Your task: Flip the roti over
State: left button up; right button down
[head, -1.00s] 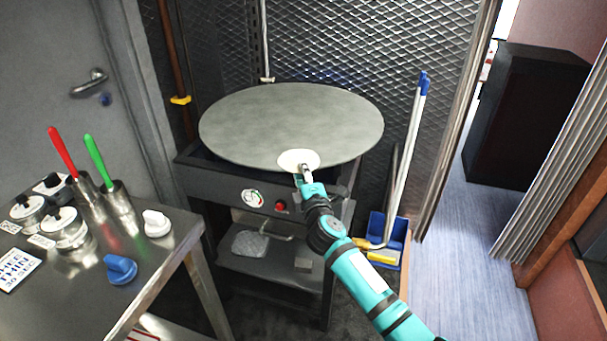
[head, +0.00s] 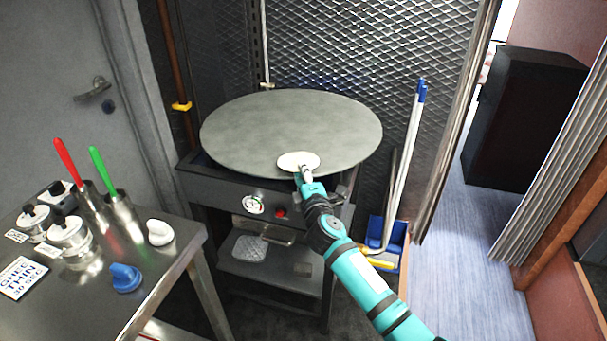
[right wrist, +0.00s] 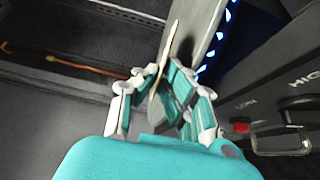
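The roti (head: 298,161) is a small pale disc at the front edge of the large round grey griddle (head: 290,120). My right gripper (head: 304,174) reaches it from the front. In the right wrist view the roti (right wrist: 168,50) shows nearly edge-on, with a finger of my right gripper (right wrist: 162,82) on each side. The fingers look closed on its near edge. The griddle (right wrist: 208,30) is beside it there, at a slight angle to the roti. Whether the roti's far edge touches the griddle is unclear. My left gripper is not in view.
The griddle stands on a dark burner stand with a dial (head: 254,204) and red button (head: 281,212). A steel table (head: 190,245) at left holds red and green handled tools, canisters and knobs. A blue dustpan with a broom (head: 387,235) stands right of the burner.

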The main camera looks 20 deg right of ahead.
jog(key=s+r+p, duration=0.2)
jog(key=s+p, duration=0.2)
jog(key=s, duration=0.3)
jog(key=s+a+r+p, duration=0.1)
jog(key=s+r+p, duration=0.1)
jog(key=s, duration=0.5)
jog(key=shift+r+p, duration=0.35)
jog(key=shift+p, duration=0.5)
